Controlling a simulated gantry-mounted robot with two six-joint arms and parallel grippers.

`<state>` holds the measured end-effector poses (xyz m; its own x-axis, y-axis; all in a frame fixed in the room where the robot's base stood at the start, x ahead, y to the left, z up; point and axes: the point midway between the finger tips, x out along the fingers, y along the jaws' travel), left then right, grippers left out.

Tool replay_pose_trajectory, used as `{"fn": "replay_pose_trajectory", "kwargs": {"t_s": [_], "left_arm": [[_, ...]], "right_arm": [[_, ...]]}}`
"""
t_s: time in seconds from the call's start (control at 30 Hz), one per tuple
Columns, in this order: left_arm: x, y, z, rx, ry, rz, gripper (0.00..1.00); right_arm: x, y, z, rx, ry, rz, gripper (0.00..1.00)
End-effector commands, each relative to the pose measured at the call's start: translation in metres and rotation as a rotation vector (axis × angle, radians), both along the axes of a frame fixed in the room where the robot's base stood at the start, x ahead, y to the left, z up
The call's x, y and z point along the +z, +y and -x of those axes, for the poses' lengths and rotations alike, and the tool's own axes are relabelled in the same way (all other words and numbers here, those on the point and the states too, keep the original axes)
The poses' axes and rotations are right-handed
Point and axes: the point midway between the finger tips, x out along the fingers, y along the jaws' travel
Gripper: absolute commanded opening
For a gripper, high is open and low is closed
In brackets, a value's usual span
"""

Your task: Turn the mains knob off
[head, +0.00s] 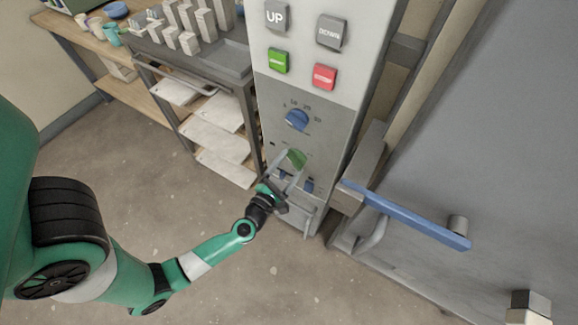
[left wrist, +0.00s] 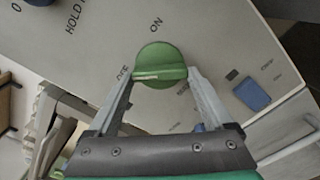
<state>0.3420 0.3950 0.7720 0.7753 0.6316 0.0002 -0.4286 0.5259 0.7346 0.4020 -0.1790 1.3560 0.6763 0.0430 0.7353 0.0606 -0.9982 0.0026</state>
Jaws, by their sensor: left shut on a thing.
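The green round knob (head: 297,158) sits low on the grey control panel, below the blue dial. It shows close up in the left wrist view (left wrist: 161,60), with "ON" printed above it and a small label, too blurred to read surely, at its left. A pale line crosses the knob's face, roughly level and pointing toward the left label's side. My left gripper (head: 291,167) is shut on the knob, one finger on each side. Its fingers also show in the left wrist view (left wrist: 160,80). My right gripper is not in view.
Above the knob are a blue dial (head: 297,119), green (head: 278,61) and red (head: 325,76) buttons, and two grey buttons. A blue switch (left wrist: 252,94) sits near the knob. A blue door handle (head: 415,219) juts out at right. A shelf rack (head: 215,78) stands at left.

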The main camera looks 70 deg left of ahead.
Motion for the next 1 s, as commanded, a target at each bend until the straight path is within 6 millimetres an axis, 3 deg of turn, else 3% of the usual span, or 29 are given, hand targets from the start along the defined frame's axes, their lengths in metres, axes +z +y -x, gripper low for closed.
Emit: {"fn": "replay_pose_trajectory", "kwargs": {"t_s": [0.63, 0.67, 0.7, 0.73, 1.0], "left_arm": [[0.0001, -0.0002, -0.0002, 0.000, -0.037, 0.046, 0.29], [0.0001, -0.0002, -0.0003, 0.000, -0.037, 0.046, 0.89], [0.0001, -0.0002, -0.0003, 0.000, -0.037, 0.045, 0.96], [0.0001, -0.0002, -0.0003, 0.000, -0.037, 0.045, 1.00], [-0.0002, -0.0015, 0.0012, -0.001, -0.035, 0.044, 1.00]], "right_arm": [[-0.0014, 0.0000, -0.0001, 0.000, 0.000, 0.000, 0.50], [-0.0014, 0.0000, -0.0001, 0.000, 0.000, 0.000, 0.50], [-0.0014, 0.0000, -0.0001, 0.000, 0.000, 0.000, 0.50], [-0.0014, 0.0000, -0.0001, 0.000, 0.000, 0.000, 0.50], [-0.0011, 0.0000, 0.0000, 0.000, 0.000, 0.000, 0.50]]}}
